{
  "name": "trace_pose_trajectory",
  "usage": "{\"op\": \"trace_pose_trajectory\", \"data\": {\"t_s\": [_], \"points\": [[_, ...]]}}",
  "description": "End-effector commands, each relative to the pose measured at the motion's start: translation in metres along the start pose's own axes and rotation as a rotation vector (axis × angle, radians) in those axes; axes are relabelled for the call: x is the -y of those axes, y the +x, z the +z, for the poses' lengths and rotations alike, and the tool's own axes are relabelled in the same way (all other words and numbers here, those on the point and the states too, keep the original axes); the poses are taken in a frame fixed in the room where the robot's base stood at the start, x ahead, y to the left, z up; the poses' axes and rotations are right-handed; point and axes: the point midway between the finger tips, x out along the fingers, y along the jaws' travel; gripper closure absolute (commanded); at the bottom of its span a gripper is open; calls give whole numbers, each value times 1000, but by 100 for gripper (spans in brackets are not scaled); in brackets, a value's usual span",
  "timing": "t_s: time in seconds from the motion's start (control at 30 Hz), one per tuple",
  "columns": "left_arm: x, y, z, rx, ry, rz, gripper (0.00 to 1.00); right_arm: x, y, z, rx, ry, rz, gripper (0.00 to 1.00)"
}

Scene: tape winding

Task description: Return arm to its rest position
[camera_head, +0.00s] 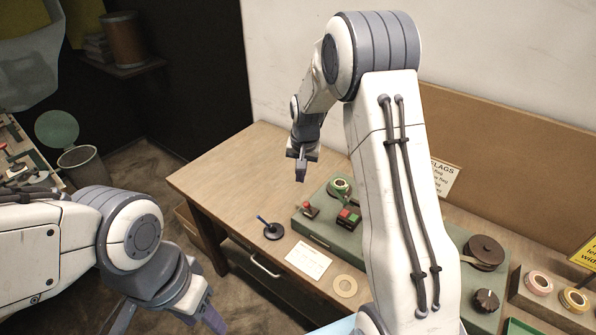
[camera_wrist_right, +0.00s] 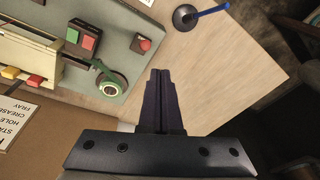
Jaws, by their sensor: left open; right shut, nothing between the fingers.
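My right arm rises over the workbench (camera_head: 225,180), bent at the elbow. Its gripper (camera_head: 301,172) hangs down above the bench, left of the green winding machine (camera_head: 318,228). In the right wrist view the right gripper's fingers (camera_wrist_right: 161,100) are pressed together with nothing between them, with bare wood around their tips. My left gripper (camera_head: 165,312) is low at the bottom left, off the bench's near left side. Its two fingers are spread apart and nothing shows between them; part of it is cut off by the frame's lower edge.
The machine carries a green tape roll (camera_head: 340,186), red and green buttons (camera_head: 349,217) and a dark reel (camera_head: 484,252). A pen in a round holder (camera_head: 273,231), a white card (camera_head: 308,260) and a tan ring (camera_head: 345,286) lie in front. The bench's left end is clear.

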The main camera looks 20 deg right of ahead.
Motion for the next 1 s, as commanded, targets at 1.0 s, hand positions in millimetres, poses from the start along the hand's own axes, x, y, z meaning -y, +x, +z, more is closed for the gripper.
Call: {"op": "trace_pose_trajectory", "data": {"t_s": [1.0], "points": [[3, 36, 2, 0, 2, 0, 50, -4, -122, 370, 181, -1165, -104, 100]]}}
